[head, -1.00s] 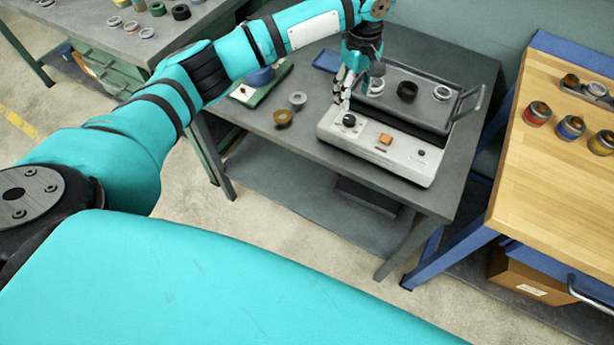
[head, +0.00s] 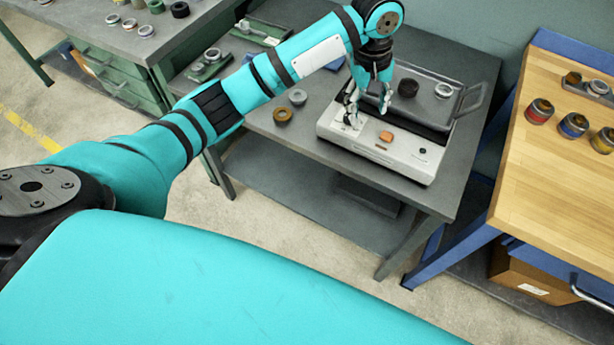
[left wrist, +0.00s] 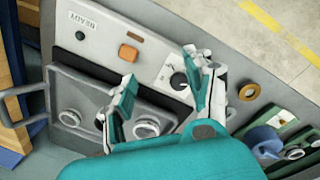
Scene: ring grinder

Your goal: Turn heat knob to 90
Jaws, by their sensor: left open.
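The grey-white grinder machine (head: 380,155) stands on the dark table. Its black heat knob (left wrist: 179,80) shows in the left wrist view on a white dial plate, close beside the right-hand finger; I cannot read its setting. In the head view the finger mostly hides the knob. My left gripper (head: 368,106) is above the machine's left part, with its fingers spread and nothing between them. In the left wrist view the open gripper (left wrist: 160,90) has one finger by the knob and the other over the tray's edge. My right gripper is not in view.
An orange button (head: 386,136) sits right of the knob on the panel. A dark tray (head: 440,108) with rings and a raised handle lies behind. Loose rings (head: 283,114) lie left of the machine. A wooden bench (head: 550,180) with jars stands at right.

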